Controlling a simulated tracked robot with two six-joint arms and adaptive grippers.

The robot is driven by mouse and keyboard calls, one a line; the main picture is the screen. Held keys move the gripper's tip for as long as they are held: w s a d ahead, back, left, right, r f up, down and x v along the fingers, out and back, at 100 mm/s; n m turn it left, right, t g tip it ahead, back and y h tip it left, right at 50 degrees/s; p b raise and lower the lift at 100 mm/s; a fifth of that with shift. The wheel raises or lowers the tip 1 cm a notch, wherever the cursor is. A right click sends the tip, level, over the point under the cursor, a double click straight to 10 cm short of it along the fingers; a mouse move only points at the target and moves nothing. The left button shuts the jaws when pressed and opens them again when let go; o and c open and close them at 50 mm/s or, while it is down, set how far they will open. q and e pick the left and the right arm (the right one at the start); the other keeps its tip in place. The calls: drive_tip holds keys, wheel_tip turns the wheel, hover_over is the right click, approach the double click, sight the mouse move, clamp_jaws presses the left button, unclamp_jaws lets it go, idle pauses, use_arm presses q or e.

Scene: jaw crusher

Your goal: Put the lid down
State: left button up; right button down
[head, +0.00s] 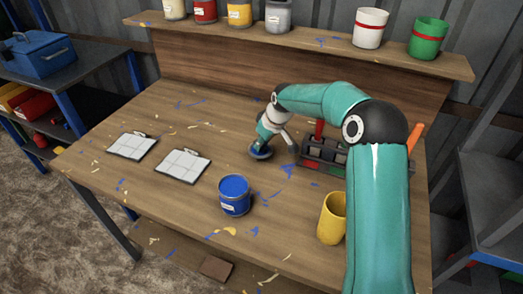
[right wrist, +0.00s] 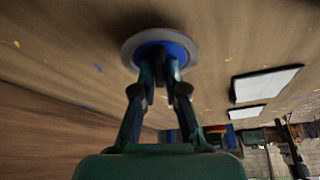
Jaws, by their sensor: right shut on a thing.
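My right gripper (head: 265,144) is shut on a round lid (head: 261,154), low over the table, to the left of the tool caddy. In the right wrist view the fingers (right wrist: 160,72) meet at the blue middle of the lid, whose grey rim (right wrist: 131,47) shows around it. The lid is at or just above the wood; I cannot tell whether it touches. A blue paint can (head: 234,198) stands upright nearer the front, apart from the lid. My left gripper is out of view.
A tool caddy (head: 325,168) stands right of the gripper, partly behind my right arm. A yellow cup (head: 331,220) is near the front right. Two white-sheeted clipboards (head: 182,166) (head: 131,146) lie at left. Paint cans line the back shelf (head: 320,45). Bare wood lies between clipboards and lid.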

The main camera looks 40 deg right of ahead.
sight(264, 147)
drive_tip(key=shift+f, duration=1.45)
drive_tip(key=shift+f, duration=0.1)
drive_tip(key=c, duration=1.2)
unclamp_jaws()
drive_tip(key=v, duration=1.2)
drive_tip(key=shift+w, duration=0.1)
